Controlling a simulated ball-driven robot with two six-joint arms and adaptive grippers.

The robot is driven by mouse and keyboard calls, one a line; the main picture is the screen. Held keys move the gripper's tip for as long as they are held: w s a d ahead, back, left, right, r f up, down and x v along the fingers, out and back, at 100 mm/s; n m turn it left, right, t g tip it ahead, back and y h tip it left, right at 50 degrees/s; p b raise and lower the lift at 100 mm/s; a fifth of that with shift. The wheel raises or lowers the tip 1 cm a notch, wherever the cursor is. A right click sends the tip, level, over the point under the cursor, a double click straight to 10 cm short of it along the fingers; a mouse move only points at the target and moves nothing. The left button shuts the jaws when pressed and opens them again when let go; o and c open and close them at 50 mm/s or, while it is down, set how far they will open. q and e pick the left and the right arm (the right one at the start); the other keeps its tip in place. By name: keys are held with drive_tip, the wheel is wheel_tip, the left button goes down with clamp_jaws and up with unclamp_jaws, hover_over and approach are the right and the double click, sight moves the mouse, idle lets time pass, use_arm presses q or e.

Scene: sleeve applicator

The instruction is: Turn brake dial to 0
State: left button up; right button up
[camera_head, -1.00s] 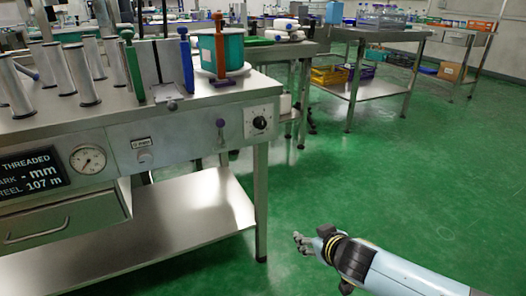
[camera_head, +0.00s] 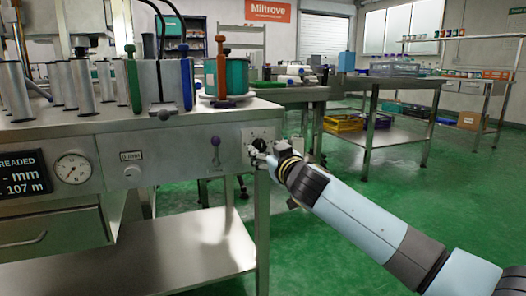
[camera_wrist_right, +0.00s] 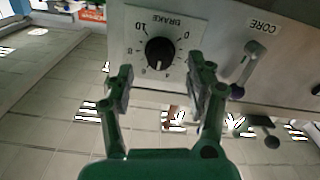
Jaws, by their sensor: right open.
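The brake dial (camera_wrist_right: 159,52) is a black round knob on a pale square plate with numbers, labelled BRAKE. In the right wrist view it sits upside down, between and just beyond my fingertips. In the head view the dial's plate (camera_head: 250,133) is on the right end of the machine's front panel, and the knob is mostly hidden by my gripper. My right gripper (camera_wrist_right: 160,85) is open around the dial's line, apparently not touching it; it also shows in the head view (camera_head: 256,156). My left gripper is not in view.
A purple-knobbed lever (camera_head: 215,150) stands left of the dial; it is the CORE lever (camera_wrist_right: 247,65) in the wrist view. A pressure gauge (camera_head: 73,168) and a display (camera_head: 22,173) are farther left. The green floor (camera_head: 330,240) at right is clear.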

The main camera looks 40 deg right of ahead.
sight(260, 146)
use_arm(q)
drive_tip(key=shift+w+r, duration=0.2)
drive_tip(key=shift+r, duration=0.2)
use_arm(e)
drive_tip(key=shift+x, duration=1.45)
clamp_jaws()
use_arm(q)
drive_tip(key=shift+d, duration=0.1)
